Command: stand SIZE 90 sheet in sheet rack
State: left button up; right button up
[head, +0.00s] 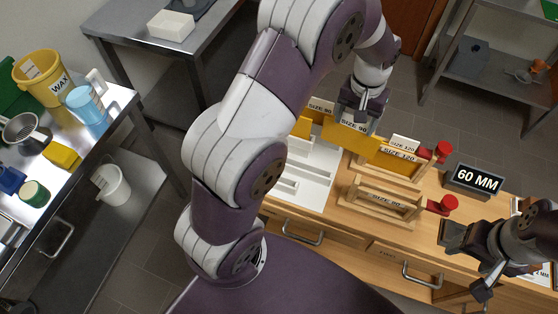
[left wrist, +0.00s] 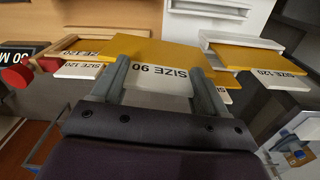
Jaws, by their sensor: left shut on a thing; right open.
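My left gripper (head: 362,106) is shut on the yellow SIZE 90 sheet (head: 345,138), gripping it at its white label. The sheet and label also show between the fingers in the left wrist view (left wrist: 160,52). The held sheet is beside the white slotted rack (head: 312,192), toward its right; whether it touches anything is unclear. Another labelled yellow sheet (head: 301,127) is at the rack's far end, partly hidden by my left arm. My right gripper (head: 467,263) is open and empty at the right, over the bench front.
A wooden SIZE 120 frame (head: 424,170) holds a yellow sheet and has a red knob. A wooden SIZE 90 frame (head: 375,206) with a red knob stands nearer, apparently empty. A dark 60 MM sign (head: 474,182) stands to the right. The rack's near part is clear.

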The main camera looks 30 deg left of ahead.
pick_arm(q)
jog(key=shift+w+d+n, duration=0.1)
jog(key=shift+d+n, duration=0.05)
jog(key=shift+n, duration=0.15)
jog(key=s+a+f+p, duration=0.4)
jog(key=s+a+f, duration=0.3)
jog(key=f, duration=0.4)
jog(key=shift+s+a+n, duration=0.2)
jog(key=shift+a+n, duration=0.1)
jog(key=shift+a, duration=0.6)
jog(key=shift+f, duration=0.1)
jog(key=o, duration=1.3)
jog(key=shift+o, duration=0.2)
